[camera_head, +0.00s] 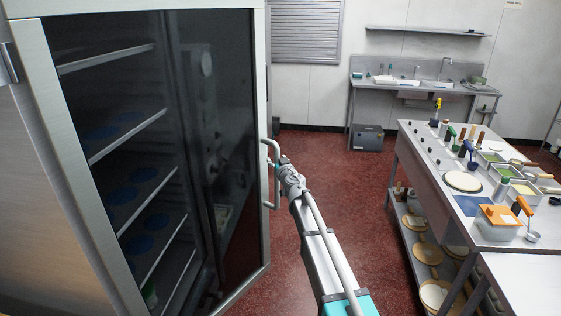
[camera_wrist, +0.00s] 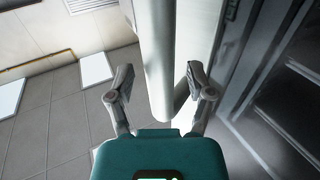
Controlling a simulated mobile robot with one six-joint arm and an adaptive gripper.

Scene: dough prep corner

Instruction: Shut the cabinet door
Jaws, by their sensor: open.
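The tall cabinet's door (camera_head: 258,110) has a pale metal frame and dark glass, and fills the left of the head view. Shelves with blue discs show behind the glass. The door looks ajar; how far it stands from the cabinet body is hard to tell. Its vertical handle (camera_head: 277,190) is on the door's right edge. My gripper (camera_head: 285,163) is at the handle. In the wrist view my gripper (camera_wrist: 161,82) is open, its two fingers on either side of the handle bar (camera_wrist: 158,50), with gaps visible. The cabinet's shelves (camera_wrist: 290,92) show at the right there.
A steel work table (camera_head: 425,170) with tools, tubs and boards stands to the right. A sink counter (camera_head: 420,88) is at the back wall, with a grey box (camera_head: 367,140) on the floor by it. The red floor (camera_head: 340,180) between cabinet and table is clear.

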